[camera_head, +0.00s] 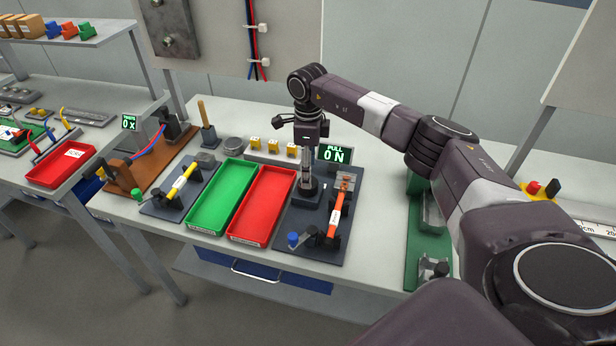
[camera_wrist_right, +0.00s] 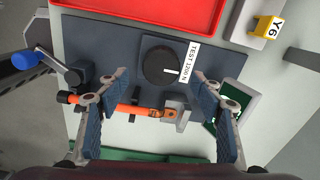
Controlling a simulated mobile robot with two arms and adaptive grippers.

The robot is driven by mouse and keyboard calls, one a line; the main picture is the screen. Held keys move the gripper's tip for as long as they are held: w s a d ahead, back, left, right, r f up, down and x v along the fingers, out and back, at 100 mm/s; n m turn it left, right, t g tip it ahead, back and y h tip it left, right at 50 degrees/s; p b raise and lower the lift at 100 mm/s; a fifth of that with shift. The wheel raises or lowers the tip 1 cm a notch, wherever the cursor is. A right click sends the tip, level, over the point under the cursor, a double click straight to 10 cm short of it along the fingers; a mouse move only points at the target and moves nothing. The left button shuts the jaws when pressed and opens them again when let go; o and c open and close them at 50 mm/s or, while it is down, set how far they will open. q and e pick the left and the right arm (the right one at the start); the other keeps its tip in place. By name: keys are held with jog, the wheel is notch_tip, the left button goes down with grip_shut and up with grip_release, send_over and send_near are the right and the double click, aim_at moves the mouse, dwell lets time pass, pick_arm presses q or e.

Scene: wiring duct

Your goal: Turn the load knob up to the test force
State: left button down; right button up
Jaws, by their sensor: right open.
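The load knob (camera_wrist_right: 160,62) is a round black dial on a square base, with a white pointer mark towards the label "TEST 1200 N" (camera_wrist_right: 187,60). In the head view the knob (camera_head: 308,189) sits on the dark test plate (camera_head: 290,250). The green display (camera_head: 334,154) reads "PULL 0 N". My right gripper (camera_wrist_right: 160,77) is open and points down at the knob from above. The knob shows between and just beyond its fingertips in the wrist view; whether they touch it I cannot tell. My left gripper is not in view.
An orange cable with a lug (camera_wrist_right: 130,108) lies in clamps beside the knob, near a blue-ended lever (camera_wrist_right: 25,60). A red tray (camera_head: 262,205) and a green tray (camera_head: 222,195) lie to the left. Yellow blocks (camera_head: 272,146) stand behind.

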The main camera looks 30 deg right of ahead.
notch_tip(320, 180, down, 4)
jog(key=shift+f+p, duration=0.1)
jog(key=shift+p, duration=0.4)
jog(key=shift+w+f, duration=0.1)
jog(key=shift+f, duration=0.5)
jog(key=c, duration=1.2)
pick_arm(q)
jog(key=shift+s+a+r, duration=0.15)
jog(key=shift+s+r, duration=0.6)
pick_arm(e)
jog(key=shift+o, duration=0.2)
